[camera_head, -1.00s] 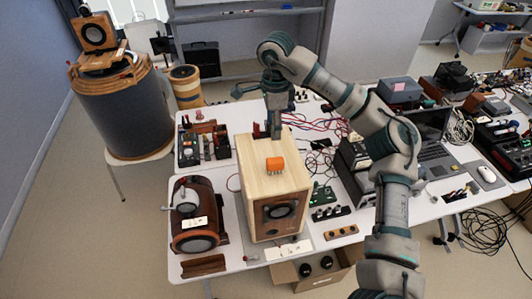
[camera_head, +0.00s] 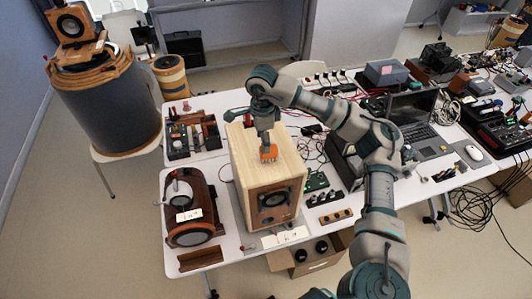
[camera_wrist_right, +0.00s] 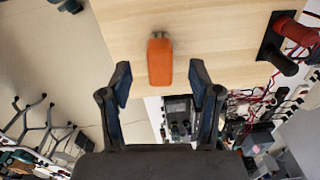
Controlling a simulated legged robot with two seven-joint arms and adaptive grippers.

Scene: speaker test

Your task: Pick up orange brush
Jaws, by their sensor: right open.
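The orange brush (camera_head: 268,153) sits on top of the light wooden speaker box (camera_head: 246,166) in the head view. My right gripper (camera_head: 267,141) is directly above or at the brush there and hides part of it. In the right wrist view the orange brush (camera_wrist_right: 160,61) lies on the pale wood top, ahead of and between the two fingers. My right gripper (camera_wrist_right: 162,75) is open, with a finger apart from the brush on each side. My left gripper is not in view.
A brown cylindrical device (camera_head: 191,209) stands left of the box on the white table. Circuit boards, a laptop (camera_head: 416,108) and cables lie to the right. A cardboard box (camera_head: 307,257) is below the table's front edge. Red-and-black parts (camera_wrist_right: 291,36) lie near the box top's edge.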

